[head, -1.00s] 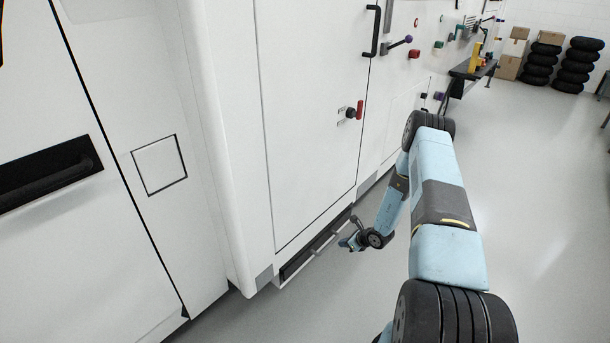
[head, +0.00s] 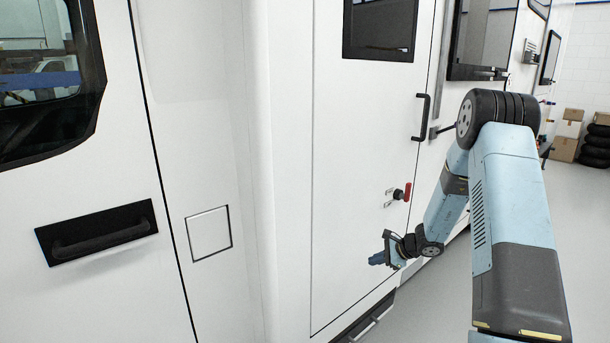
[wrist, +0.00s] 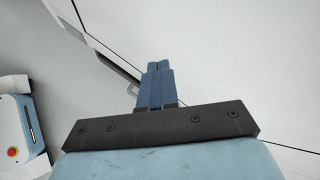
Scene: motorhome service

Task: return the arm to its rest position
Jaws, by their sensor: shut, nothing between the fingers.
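My gripper (head: 377,260) is at the end of my pale blue arm in the head view, low in front of the white motorhome door. In the wrist view my gripper (wrist: 158,66) shows its two blue fingers side by side and closed, with nothing between them. My arm is bent, with its elbow high at the right and its forearm reaching down and left. I cannot tell the exact gap between the fingertips and the door.
The white motorhome wall carries a door handle (head: 421,117), a red-handled latch (head: 402,193) and a black recessed handle (head: 97,232). A step (head: 370,322) is at the door's foot. Grey floor (head: 430,300) is open at the right. Boxes (head: 567,135) and tyres (head: 597,143) stand at the back.

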